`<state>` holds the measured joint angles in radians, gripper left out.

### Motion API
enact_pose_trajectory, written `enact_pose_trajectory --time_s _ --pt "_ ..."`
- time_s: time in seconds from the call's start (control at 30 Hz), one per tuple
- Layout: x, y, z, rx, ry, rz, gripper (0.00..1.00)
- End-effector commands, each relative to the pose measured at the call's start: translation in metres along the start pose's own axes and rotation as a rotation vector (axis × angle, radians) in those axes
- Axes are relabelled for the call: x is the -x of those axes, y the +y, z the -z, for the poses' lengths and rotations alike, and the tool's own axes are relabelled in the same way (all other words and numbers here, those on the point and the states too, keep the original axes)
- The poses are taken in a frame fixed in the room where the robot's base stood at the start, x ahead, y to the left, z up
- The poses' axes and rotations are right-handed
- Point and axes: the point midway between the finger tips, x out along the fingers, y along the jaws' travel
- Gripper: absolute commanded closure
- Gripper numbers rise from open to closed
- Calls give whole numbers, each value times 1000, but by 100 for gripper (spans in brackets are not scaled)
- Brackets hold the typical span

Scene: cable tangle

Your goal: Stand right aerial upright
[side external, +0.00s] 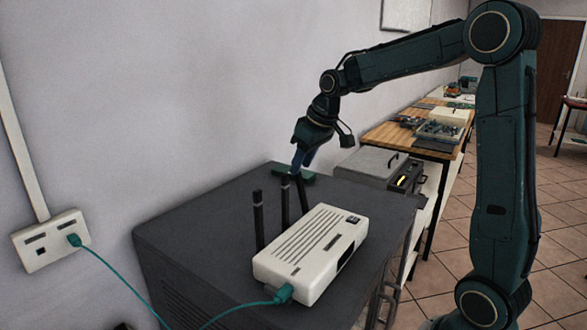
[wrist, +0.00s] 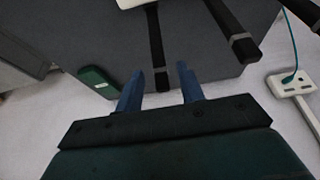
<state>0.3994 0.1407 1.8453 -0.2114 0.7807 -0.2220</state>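The white router (side external: 312,252) sits on the dark grey cabinet top, and its edge shows at the top of the wrist view (wrist: 135,3). Three black aerials stand along its rear side. The left aerial (side external: 259,222) and middle aerial (side external: 285,203) look about upright. The right aerial (side external: 302,195) leans, its upper end near my gripper (side external: 302,158). In the wrist view, an aerial (wrist: 154,40) runs down between the blue fingers of my gripper (wrist: 160,85), with gaps on both sides. The fingers are apart. A second aerial (wrist: 232,30) lies to the right.
A green object (side external: 308,174) lies on the cabinet top (side external: 190,215) behind my gripper, left of the fingers in the wrist view (wrist: 98,80). A teal cable (side external: 245,308) runs from the router to a wall socket (side external: 50,240). The wall is close behind.

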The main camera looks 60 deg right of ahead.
Motion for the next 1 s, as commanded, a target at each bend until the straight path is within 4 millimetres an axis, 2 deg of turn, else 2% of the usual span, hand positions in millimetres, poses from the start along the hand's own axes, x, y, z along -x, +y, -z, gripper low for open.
enact_pose_trajectory --time_s 0.1,0.33,0.5,0.8,1.0 --pt "-19 0 0 0 -2 1 62" --pt "-43 0 0 0 -2 1 62" --pt "-50 0 0 -1 1 0 62" --pt "-52 0 0 0 1 0 62" --pt "-52 0 0 0 1 0 100"
